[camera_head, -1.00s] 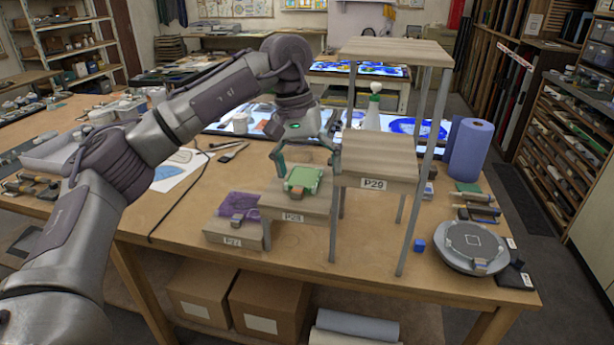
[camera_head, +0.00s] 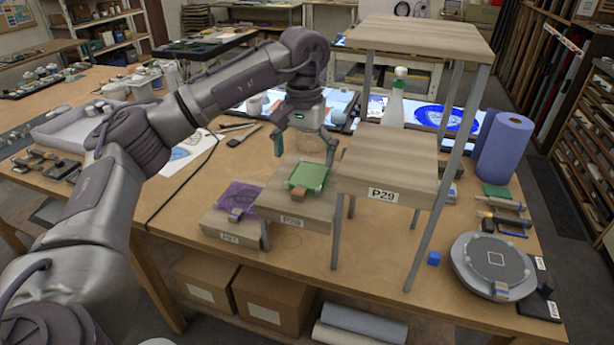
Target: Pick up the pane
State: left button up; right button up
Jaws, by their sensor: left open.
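A green square pane (camera_head: 307,177) lies on the middle step labelled P28 (camera_head: 272,205), with a small orange-brown block (camera_head: 298,195) at its front edge. A purple pane (camera_head: 238,196) lies on the lower step labelled P27 (camera_head: 229,228), with a small grey block at its front. My left gripper (camera_head: 306,151) is open, its fingers spread apart just behind and above the green pane. It holds nothing that I can make out. My right gripper is out of view.
The higher P29 step (camera_head: 390,160) and a tall wooden-topped stand (camera_head: 425,38) on metal legs rise right of the gripper. A spray bottle (camera_head: 394,103) stands behind.

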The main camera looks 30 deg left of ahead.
aim_at(303, 185)
pick_arm(q)
jog(key=shift+w+f, duration=0.1)
jog(key=shift+f, duration=0.3)
jog(key=shift+s+f+p, duration=0.25)
jog(key=shift+f+p, duration=0.9)
jog(key=shift+f, duration=0.05)
notch_tip(303, 185, down, 2)
jog(key=shift+s+a+f+p, duration=0.1)
jog(key=shift+f+p, duration=0.05)
jog(key=shift+p, duration=0.15)
jog(key=shift+f, duration=0.35)
jog(key=c, duration=0.9)
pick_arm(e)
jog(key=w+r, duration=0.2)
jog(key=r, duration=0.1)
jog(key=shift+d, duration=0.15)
